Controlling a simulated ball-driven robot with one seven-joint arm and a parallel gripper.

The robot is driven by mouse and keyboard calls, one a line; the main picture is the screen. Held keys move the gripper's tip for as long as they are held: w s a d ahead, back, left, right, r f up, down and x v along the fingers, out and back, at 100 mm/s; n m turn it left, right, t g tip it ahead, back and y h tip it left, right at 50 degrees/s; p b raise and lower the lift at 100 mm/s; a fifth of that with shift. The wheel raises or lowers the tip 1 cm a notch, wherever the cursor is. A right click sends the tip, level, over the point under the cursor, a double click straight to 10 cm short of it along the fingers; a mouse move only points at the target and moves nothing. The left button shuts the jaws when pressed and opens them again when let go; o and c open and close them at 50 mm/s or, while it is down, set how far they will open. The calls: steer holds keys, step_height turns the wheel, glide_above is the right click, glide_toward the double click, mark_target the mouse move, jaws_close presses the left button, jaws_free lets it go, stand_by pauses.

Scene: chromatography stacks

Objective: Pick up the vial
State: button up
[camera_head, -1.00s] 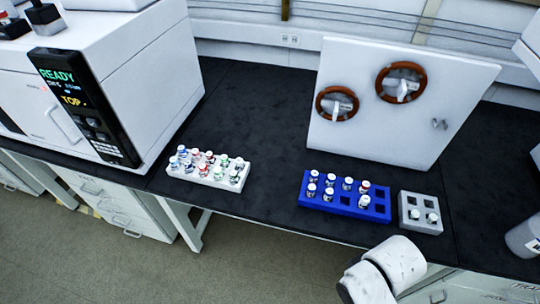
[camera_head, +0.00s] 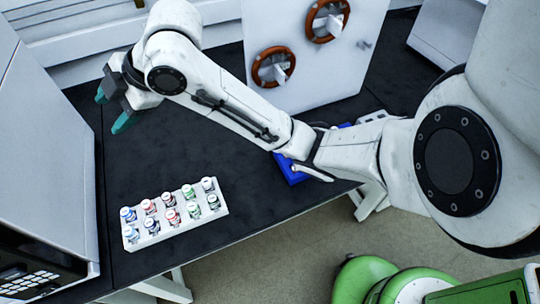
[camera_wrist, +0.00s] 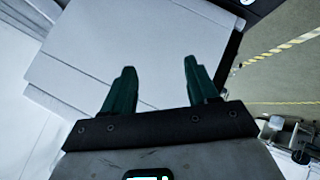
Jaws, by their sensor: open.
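Several vials with coloured and white caps stand in two rows in a white rack (camera_head: 160,238) on the black bench, at the lower left of the head view. A blue-banded vial (camera_head: 128,214) is at the rack's left end. Which vial is meant cannot be told. My gripper (camera_head: 111,110) is open and empty, above the bench behind the rack and apart from it. In the wrist view my gripper (camera_wrist: 155,85) shows two separated green fingers with nothing between them, facing a white box-like surface. No vial shows in the wrist view.
A blue rack (camera_head: 290,172) is mostly hidden behind my arm. A white panel with two red-brown rings (camera_head: 310,55) stands at the back. A white instrument (camera_head: 45,165) stands at the left. Bare black bench (camera_head: 185,135) lies between them.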

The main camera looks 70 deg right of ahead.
steer(key=s+d+f+n+g+h+b, duration=0.1)
steer(key=s+d+f+n+g, duration=0.1)
steer(key=s+d+f, duration=0.3)
steer(key=s+d+f+n+g+h+b, duration=0.1)
steer(key=s+d+f+n+g+h, duration=0.1)
steer(key=s+d+f, duration=0.45)
steer(key=s+d+f+g, duration=0.1)
steer(key=s+d+f, duration=0.2)
steer(key=s, duration=0.3)
steer(key=s+d+f+g+b, duration=0.1)
steer(key=s+d+f+g, duration=0.1)
steer(key=s+d+f, duration=0.2)
steer(key=s+d+f+g+b, duration=0.1)
steer(key=s+d+f+g, duration=0.1)
steer(key=s, duration=0.5)
steer(key=shift+s+d+f, duration=0.35)
steer(key=shift+d+f, duration=0.5)
steer(key=shift+a+f, duration=0.15)
steer(key=shift+f, duration=3.15)
jaws_close()
